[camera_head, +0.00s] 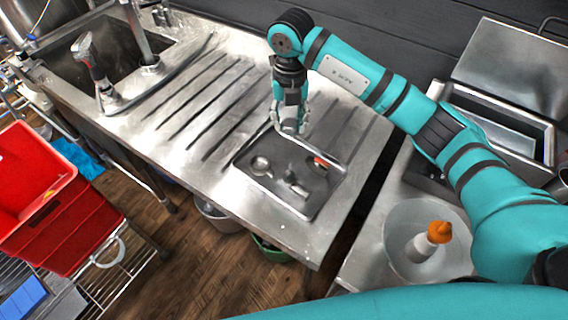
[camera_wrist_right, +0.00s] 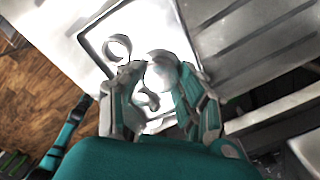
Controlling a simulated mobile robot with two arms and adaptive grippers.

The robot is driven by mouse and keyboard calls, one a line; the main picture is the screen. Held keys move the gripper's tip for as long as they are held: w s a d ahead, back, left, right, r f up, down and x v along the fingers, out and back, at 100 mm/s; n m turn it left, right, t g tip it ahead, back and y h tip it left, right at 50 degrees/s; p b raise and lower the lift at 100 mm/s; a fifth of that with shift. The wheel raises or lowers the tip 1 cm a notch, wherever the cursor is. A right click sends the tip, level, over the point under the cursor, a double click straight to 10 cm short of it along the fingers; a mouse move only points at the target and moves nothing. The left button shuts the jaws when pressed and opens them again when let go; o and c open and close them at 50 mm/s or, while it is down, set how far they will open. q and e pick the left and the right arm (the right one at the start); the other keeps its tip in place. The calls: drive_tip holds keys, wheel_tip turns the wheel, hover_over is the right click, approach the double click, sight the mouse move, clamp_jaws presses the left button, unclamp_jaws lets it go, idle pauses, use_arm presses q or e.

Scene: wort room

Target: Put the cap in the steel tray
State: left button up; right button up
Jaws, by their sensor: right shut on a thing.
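The steel tray (camera_head: 320,192) lies on the steel drainboard, with a few small metal pieces in it. My right gripper (camera_head: 290,127) points down over the tray's back part. In the right wrist view it is shut on a round, pale metallic piece, which looks like the cap (camera_wrist_right: 161,72). The cap is held between the fingertips, with the tray (camera_wrist_right: 140,22) behind it. In the head view the fingers mostly hide the cap, and its height above the tray is hard to tell. My left gripper is not in view.
A round metal piece (camera_head: 260,165), a small cylinder (camera_head: 296,185) and a red-marked piece (camera_head: 321,162) lie in the tray. A sink (camera_head: 105,55) is at the left. A bowl (camera_head: 399,262) with an orange-topped bottle (camera_head: 432,240) stands at the right. Red crates (camera_head: 60,220) stand at lower left.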

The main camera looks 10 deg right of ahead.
sight(287, 156)
wheel_tip(287, 156, down, 10)
drive_tip(key=shift+a+r+p, duration=0.1)
drive_tip(key=shift+a+p, duration=0.05)
drive_tip(key=shift+p, duration=0.95)
drive_tip(key=shift+f, duration=0.2)
drive_tip(key=shift+f, duration=0.15)
drive_tip(key=o, duration=1.2)
drive_tip(key=shift+c, duration=0.2)
